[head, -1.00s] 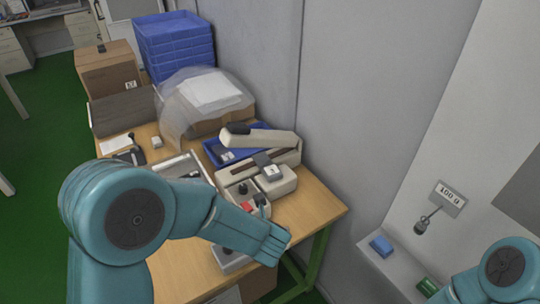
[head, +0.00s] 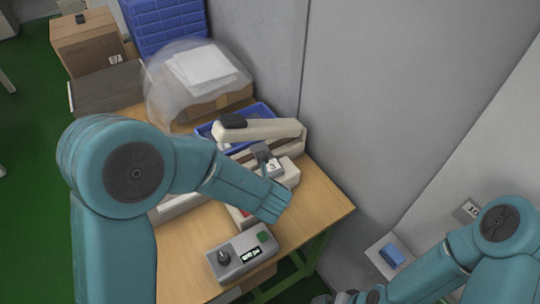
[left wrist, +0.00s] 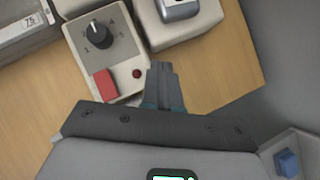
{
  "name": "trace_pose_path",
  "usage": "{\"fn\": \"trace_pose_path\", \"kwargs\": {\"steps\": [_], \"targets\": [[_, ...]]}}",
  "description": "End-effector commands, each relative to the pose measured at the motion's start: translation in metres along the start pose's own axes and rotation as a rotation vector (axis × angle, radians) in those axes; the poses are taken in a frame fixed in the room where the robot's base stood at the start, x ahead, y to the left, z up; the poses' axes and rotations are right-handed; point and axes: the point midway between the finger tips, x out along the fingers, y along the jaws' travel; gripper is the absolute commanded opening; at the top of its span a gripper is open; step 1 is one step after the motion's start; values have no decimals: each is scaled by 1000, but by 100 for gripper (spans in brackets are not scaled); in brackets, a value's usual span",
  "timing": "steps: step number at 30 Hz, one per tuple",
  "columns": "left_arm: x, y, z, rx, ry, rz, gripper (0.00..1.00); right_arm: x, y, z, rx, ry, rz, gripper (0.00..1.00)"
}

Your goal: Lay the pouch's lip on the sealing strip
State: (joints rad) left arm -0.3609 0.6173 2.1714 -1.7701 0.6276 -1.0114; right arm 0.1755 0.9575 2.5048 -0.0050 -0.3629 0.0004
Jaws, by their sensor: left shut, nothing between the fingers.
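The white sealer (head: 290,133) stands on the table with its dark-handled arm raised. A dark sealing strip (head: 285,145) shows along its body, partly hidden by my left arm. A small grey piece with a white label (head: 271,165), which may be the pouch, rests on the sealer's white front block. A grey piece on that block shows at the top of the left wrist view (left wrist: 180,8); its lip cannot be made out. My left gripper (left wrist: 162,75) is shut and empty, beside the block and the dial box. My right gripper is not clearly seen at the bottom edge.
A box with a dial and red switch (left wrist: 105,50) stands left of my left fingers. A grey control box (head: 243,255) sits at the table's front. A clear bag with white sheets (head: 205,72) and blue crates (head: 165,25) stand behind. A blue block (head: 392,255) lies right.

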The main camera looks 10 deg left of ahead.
Motion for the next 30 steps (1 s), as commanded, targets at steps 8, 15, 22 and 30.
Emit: {"fn": "trace_pose_path", "kwargs": {"steps": [8,15,22,30], "targets": [[20,0,35,-3,2,2,0,-22,-8,0,1,0,0,100],[50,-1,77,-2,2,2,0,-45,-16,1,0,0,0,100],[77,-2,84,2,2,0,0,-50,-18,1,0,1,0,100],[82,-2,82,2,5,0,0,-43,-15,1,1,0,0,100]]}}
